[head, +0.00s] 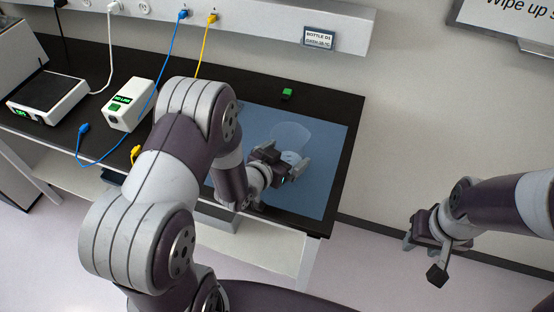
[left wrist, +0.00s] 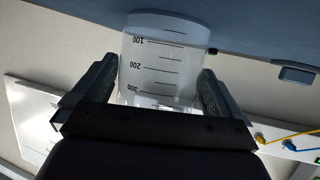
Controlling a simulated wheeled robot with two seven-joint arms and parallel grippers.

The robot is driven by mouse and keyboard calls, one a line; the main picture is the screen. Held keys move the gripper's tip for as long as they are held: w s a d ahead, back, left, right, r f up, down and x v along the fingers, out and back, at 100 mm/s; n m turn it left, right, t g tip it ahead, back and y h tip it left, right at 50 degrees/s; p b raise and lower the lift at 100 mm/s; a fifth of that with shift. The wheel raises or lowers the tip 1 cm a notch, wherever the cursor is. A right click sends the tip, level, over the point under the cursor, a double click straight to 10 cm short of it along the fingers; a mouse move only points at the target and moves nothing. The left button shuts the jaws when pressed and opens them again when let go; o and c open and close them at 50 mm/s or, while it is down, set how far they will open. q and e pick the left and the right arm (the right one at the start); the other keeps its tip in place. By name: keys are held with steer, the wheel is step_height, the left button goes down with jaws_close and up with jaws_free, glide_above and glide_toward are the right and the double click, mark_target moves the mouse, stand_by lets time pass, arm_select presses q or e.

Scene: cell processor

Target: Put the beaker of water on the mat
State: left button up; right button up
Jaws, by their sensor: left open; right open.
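A clear beaker (head: 291,136) stands on the blue mat (head: 328,145) at the right end of the black bench. In the left wrist view the beaker (left wrist: 165,60) shows upside down, with its scale marks and its base against the mat (left wrist: 260,22). My left gripper (head: 282,161) is open, with one finger on each side of the beaker; whether the fingers touch it I cannot tell. The water level is not clear. My right gripper (head: 432,254) is open and empty, off the bench to the right, above the floor.
A white box with a green label (head: 128,104) and a scale-like device (head: 47,99) stand left on the bench. Blue (head: 84,130) and yellow (head: 135,152) cable ends lie near them. A small green-topped block (head: 287,93) is behind the mat.

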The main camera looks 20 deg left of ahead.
arm_select(q)
steer(key=s+a+r+g+y, duration=0.1)
steer(key=s+a, duration=0.1)
steer(key=s, duration=0.1)
steer(key=s+a+r+g+y, duration=0.1)
steer(key=s+a, duration=0.1)
steer(key=s, duration=0.1)
steer(key=s+a+r+g+y, duration=0.1)
steer(key=s+a+g, duration=0.1)
steer(key=s, duration=0.1)
steer(key=shift+s+a+r+n, duration=0.1)
steer(key=shift+s+r+n, duration=0.1)
steer(key=shift+s+n, duration=0.2)
steer(key=g, duration=0.1)
steer(key=s+n+g+y, duration=0.1)
steer(key=shift+s+a+r+g, duration=0.2)
steer(key=shift+s+g, duration=0.05)
steer(key=shift+g, duration=0.05)
steer(key=s+d+r+n+g, duration=0.1)
steer(key=s+d+r+g, duration=0.1)
steer(key=s+g, duration=0.3)
steer(key=shift+s+d+r+n, duration=0.3)
steer(key=shift+s+d+r, duration=0.15)
steer(key=shift+s, duration=0.45)
